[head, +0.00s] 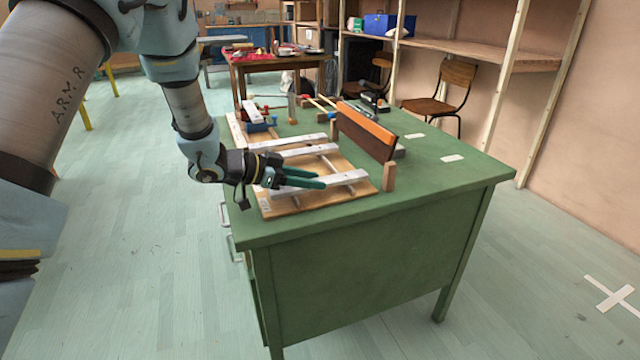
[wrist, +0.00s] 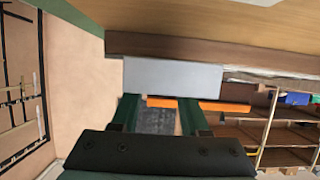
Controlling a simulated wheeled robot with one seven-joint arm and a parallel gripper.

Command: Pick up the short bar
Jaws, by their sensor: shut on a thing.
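The short bar (head: 349,177) is pale silver-grey and lies at the near end of a low wooden frame (head: 300,207) on the green table. My gripper (head: 320,182) has green fingers and is shut on this bar, hiding part of its left half. In the wrist view, the bar's pale grey face (wrist: 172,77) shows just past the fingertips of my gripper (wrist: 158,102), with a darker grey surface between the fingers. I cannot tell whether the bar is clear of the frame.
Other pale bars (head: 308,152) lie further back on the frame. A brown board with an orange edge (head: 364,130) stands to the right, with a small wooden block (head: 389,177) near it. The table's right side (head: 440,180) is largely clear.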

